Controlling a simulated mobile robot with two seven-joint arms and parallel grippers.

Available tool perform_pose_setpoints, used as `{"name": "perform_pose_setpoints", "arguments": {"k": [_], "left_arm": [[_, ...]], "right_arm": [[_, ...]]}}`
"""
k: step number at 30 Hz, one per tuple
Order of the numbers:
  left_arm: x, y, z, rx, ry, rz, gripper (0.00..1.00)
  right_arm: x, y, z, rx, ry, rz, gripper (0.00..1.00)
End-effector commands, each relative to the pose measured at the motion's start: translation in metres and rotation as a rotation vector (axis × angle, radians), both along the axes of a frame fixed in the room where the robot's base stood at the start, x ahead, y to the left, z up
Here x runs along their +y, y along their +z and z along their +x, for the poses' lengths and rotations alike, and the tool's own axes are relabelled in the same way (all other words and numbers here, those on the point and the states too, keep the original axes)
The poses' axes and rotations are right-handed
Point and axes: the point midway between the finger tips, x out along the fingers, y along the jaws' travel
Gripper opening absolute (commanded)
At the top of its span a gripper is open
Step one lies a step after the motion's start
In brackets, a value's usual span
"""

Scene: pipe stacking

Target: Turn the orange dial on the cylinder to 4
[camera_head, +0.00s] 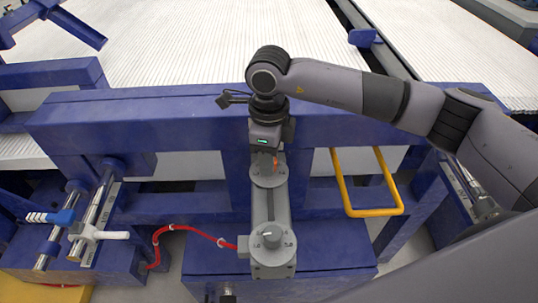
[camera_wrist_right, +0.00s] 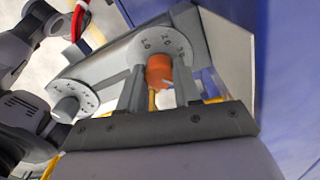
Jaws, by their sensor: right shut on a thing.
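The grey cylinder (camera_head: 270,208) stands against the blue frame and carries two round dial plates. The orange dial (camera_wrist_right: 159,70) is on the plate nearer my right gripper, and a small part of it shows in the head view (camera_head: 275,163). My right gripper (camera_wrist_right: 159,80) is shut on the orange dial, one finger on each side. Some numbers show on the plate (camera_wrist_right: 160,42) around it, but the pointer's setting cannot be read. A grey dial (camera_wrist_right: 67,107) sits on the other plate. My left gripper is not in view.
A yellow handle (camera_head: 374,211) is to the right of the cylinder. A red hose (camera_head: 193,229) runs to its lower left side. A white-handled valve (camera_head: 98,234) and a blue-handled one (camera_head: 62,217) are at the left. Blue beams (camera_head: 190,121) surround the cylinder.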

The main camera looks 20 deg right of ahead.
Motion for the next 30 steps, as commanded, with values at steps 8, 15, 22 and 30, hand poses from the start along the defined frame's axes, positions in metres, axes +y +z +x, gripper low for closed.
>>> {"name": "perform_pose_setpoints", "arguments": {"k": [8, 15, 22, 30], "left_arm": [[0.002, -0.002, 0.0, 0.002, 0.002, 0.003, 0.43], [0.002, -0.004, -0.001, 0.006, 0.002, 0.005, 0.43], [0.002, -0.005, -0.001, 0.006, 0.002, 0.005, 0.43], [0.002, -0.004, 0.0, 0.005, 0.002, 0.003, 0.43]], "right_arm": [[0.0, 0.001, 0.001, -0.002, -0.002, 0.002, 0.58], [0.0, 0.007, 0.001, -0.003, -0.002, 0.002, 0.58], [0.0, 0.043, 0.001, -0.007, -0.002, 0.003, 0.58], [0.0, 0.071, 0.001, -0.004, -0.002, 0.002, 0.58]]}}
